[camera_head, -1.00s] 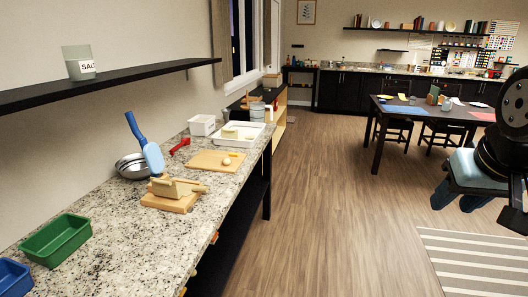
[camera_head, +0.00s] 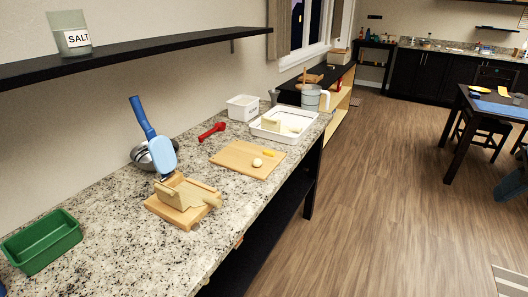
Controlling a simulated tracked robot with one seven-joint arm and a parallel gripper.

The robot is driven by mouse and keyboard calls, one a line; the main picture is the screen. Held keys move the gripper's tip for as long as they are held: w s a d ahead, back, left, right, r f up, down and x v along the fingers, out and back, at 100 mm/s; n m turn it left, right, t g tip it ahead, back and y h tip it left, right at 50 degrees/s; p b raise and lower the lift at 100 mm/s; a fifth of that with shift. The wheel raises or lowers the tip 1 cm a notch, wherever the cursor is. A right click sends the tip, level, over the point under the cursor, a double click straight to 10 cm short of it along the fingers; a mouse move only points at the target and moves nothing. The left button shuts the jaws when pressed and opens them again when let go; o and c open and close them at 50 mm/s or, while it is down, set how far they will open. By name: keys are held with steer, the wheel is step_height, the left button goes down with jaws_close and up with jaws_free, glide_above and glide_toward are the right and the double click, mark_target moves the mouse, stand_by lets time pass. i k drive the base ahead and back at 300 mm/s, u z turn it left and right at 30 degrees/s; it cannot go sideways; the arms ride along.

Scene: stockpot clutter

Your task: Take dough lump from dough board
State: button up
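A small pale round dough lump (camera_head: 257,162) lies on a flat wooden dough board (camera_head: 233,157) on the granite counter. A small yellow piece (camera_head: 269,153) lies on the board just behind the lump.
On the counter (camera_head: 120,240) stand a wooden block device (camera_head: 183,203), a metal bowl with a blue-handled tool (camera_head: 150,135), a red tool (camera_head: 212,131), a white tray (camera_head: 290,133), a white tub (camera_head: 242,108) and a green bin (camera_head: 42,241). A black shelf (camera_head: 150,52) overhangs.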

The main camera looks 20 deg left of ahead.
mark_target(256, 163)
steer(key=u, duration=0.4)
steer(key=i, duration=0.9)
steer(key=u, duration=0.9)
steer(key=i, duration=0.35)
steer(key=u, duration=0.2)
steer(key=k, duration=0.9)
steer(key=u, duration=0.2)
steer(key=i, duration=0.9)
steer(key=z, duration=0.1)
